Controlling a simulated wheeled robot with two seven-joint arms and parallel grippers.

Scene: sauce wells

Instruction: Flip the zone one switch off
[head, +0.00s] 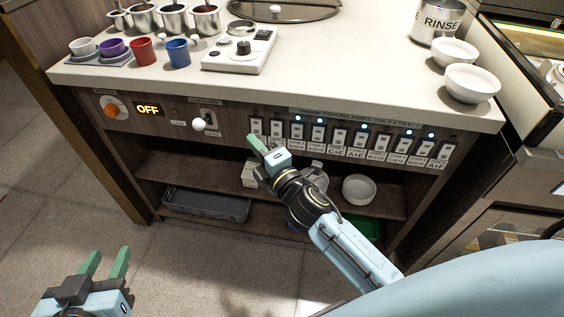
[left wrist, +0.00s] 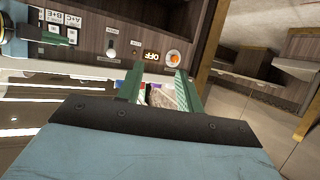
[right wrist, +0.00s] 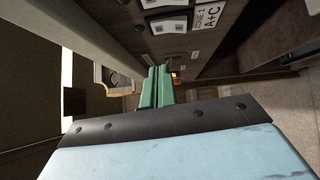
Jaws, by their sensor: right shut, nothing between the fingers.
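A row of white rocker switches runs along the wooden counter front. The zone one switch (head: 257,126) is leftmost in the head view, with no lit lamp visible above it. Its white label (right wrist: 211,15), reading ZONE 1 A+C, shows in the right wrist view, with the switch (right wrist: 170,24) beside it. My right gripper (head: 254,141) is shut and empty, its green fingertips just in front of and below this switch. I cannot tell whether they touch the panel. My left gripper (head: 107,256) is open and empty, low at the left, away from the counter.
Several switches further right have lit blue lamps. Left of the row are a white knob lever (head: 199,124), a lit OFF display (head: 148,109) and an orange knob (head: 111,110). Cups, a control box (head: 240,50) and bowls stand on the counter (head: 340,75). Open shelves lie below.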

